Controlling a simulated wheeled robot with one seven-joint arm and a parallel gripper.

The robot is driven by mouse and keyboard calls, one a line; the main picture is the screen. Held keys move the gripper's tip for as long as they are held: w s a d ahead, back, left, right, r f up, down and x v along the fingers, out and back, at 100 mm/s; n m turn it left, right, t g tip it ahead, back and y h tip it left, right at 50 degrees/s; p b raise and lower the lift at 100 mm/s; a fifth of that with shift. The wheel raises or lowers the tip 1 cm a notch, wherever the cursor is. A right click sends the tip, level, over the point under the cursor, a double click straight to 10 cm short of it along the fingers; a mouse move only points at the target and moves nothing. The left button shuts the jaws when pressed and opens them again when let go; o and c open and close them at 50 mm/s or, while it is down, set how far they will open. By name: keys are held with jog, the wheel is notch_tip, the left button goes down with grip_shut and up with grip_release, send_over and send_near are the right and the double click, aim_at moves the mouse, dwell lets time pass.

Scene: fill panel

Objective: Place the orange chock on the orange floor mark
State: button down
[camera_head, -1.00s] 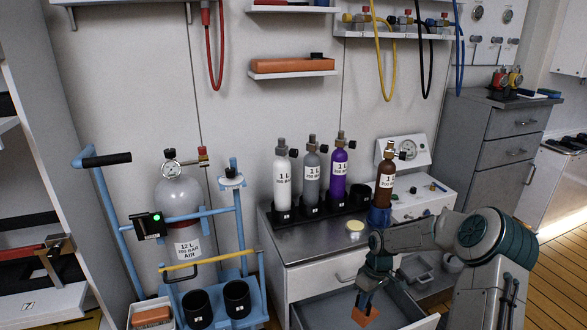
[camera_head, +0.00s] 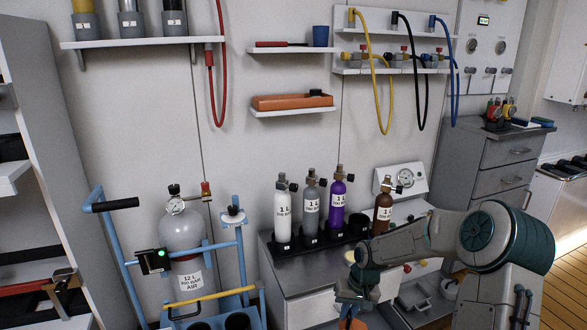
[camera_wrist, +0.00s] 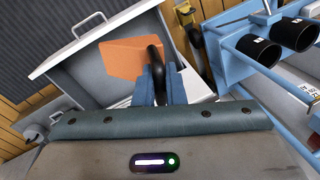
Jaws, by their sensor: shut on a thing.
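The orange chock (camera_wrist: 128,60) is a wedge-shaped block with a dark rounded handle. My gripper (camera_wrist: 162,76) is shut on it, and the blue fingers close around the dark handle. In the wrist view, the chock shows in front of the open drawer (camera_wrist: 86,84) and hides part of its inside. In the head view, my gripper (camera_head: 352,298) points down at the bottom edge, and only the top of the chock (camera_head: 351,324) shows. The orange floor mark does not show in either view.
A blue cylinder trolley (camera_head: 128,252) with black cups (camera_wrist: 258,50) stands to the left of the bench. The bench (camera_head: 300,265) carries several small gas cylinders (camera_head: 283,208). A grey drawer cabinet (camera_head: 490,155) stands at the right. Wooden floor (camera_head: 545,240) shows at the far right.

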jog(key=s+r+p, duration=0.3)
jog(key=r+p, duration=0.7)
jog(key=s+r+p, duration=0.3)
jog(key=r+p, duration=0.7)
jog(key=p, duration=0.1)
jog(key=shift+s+r, duration=0.2)
jog(key=shift+s, duration=0.1)
jog(key=shift+s, duration=0.1)
